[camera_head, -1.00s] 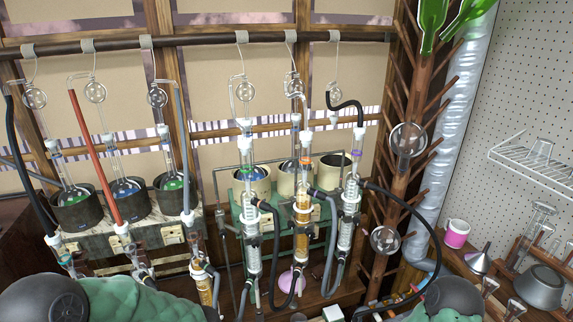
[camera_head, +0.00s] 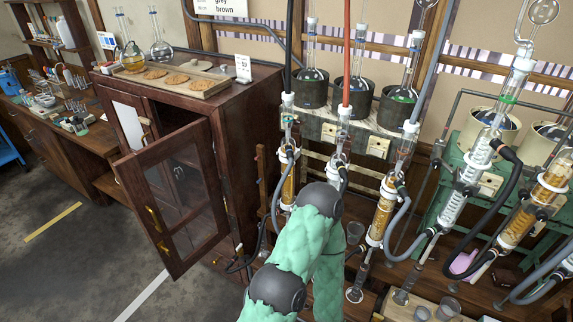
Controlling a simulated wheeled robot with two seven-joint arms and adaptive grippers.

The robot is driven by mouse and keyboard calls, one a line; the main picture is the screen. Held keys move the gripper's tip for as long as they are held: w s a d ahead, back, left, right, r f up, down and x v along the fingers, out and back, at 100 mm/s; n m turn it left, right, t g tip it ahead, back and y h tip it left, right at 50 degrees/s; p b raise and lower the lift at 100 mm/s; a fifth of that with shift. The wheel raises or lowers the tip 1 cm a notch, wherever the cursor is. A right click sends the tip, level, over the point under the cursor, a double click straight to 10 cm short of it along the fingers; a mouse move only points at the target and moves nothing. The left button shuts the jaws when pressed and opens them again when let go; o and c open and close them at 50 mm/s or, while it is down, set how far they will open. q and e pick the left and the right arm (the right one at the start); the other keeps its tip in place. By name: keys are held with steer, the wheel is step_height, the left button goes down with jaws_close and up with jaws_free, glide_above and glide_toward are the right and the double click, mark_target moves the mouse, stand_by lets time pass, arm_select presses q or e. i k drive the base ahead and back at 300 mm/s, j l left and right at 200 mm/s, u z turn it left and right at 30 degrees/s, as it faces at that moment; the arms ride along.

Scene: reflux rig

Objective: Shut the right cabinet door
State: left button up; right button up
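A dark brown wooden cabinet (camera_head: 262,112) stands left of the middle. Its right door (camera_head: 131,187), with a wooden frame and glass panes, is swung wide open toward the room. The hinge side is at the cabinet's front right corner and the free edge is at the left. Brass-coloured fittings (camera_head: 152,218) show on the door. Part of the cabinet front behind it is hidden by the door. A green-sleeved arm of mine is at the bottom middle, right of the door and apart from it in the picture. Neither gripper is in view.
Flasks (camera_head: 161,48) and a tray with brown round items (camera_head: 157,73) stand on the cabinet top. The reflux glassware (camera_head: 384,210) with hoses is close on the right. Open floor (camera_head: 70,260) lies in front of the door. A workbench (camera_head: 62,150) is at the far left.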

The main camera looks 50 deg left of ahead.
mark_target(130, 170)
steer(key=u, duration=2.5)
